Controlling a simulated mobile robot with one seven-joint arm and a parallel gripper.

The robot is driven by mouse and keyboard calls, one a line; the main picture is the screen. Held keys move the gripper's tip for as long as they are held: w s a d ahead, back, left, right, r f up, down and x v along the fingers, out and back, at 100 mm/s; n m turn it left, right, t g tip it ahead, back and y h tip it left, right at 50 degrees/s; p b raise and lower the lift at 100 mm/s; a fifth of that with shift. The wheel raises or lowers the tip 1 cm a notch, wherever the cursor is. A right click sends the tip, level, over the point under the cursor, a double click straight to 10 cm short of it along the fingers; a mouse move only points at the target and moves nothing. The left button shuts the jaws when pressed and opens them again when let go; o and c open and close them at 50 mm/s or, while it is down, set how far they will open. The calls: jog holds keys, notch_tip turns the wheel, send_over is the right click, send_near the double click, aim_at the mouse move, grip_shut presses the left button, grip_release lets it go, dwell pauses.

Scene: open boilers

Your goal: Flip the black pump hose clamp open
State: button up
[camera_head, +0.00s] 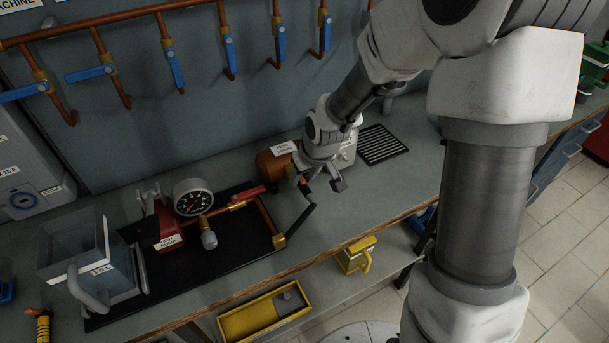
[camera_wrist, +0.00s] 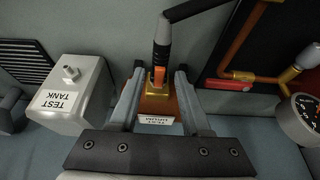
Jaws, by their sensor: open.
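A black hose end (camera_wrist: 163,32) with a grey collar runs down to an orange and brass fitting (camera_wrist: 158,78) in the wrist view. I cannot clearly tell the clamp from the hose end and fitting. My gripper (camera_wrist: 159,82) is open, with one finger on each side of the fitting; I cannot tell whether either finger touches it. In the head view my gripper (camera_head: 318,186) hangs at the brown drum's front, and the black hose (camera_head: 297,218) slopes from it to a brass pipe end. The brown drum (camera_head: 271,166) is partly hidden by my wrist.
The white test tank (camera_wrist: 76,95) stands close beside my gripper. A pressure gauge (camera_head: 192,197), a red test pump (camera_head: 167,238) and a clear water container (camera_head: 93,255) stand on the left. Blue-handled valves (camera_head: 228,52) line the wall.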

aim_at(302, 179)
grip_shut()
jog(key=shift+r, duration=0.15)
dwell(0.4)
jog(key=shift+w+a+r+g+h+p, duration=0.2)
jog(key=shift+w+r+g+h+p, duration=0.15)
jog(key=shift+g+p, duration=0.65)
jog(key=g+p, duration=0.1)
jog(key=g+h+p, duration=0.1)
jog(key=p, duration=0.1)
jog(key=shift+w+a+r, duration=0.15)
jog(key=shift+w+r, duration=0.2)
jog(key=shift+r, duration=0.05)
jog(key=shift+w+a+g+h+p, duration=0.1)
jog(key=shift+w+g+h+p, duration=0.2)
jog(key=shift+g+p, duration=0.3)
jog(key=shift+w+a+g+h+p, duration=0.15)
jog(key=shift+g+h+p, duration=0.1)
jog(key=shift+g+p, duration=0.35)
jog(key=shift+w+a+g+h+p, duration=0.1)
jog(key=shift+w+g+h+p, duration=0.25)
jog(key=shift+g, duration=0.45)
jog(key=shift+w+g+h+p, duration=0.25)
jog(key=shift+g+p, duration=0.1)
jog(key=shift+g, duration=0.45)
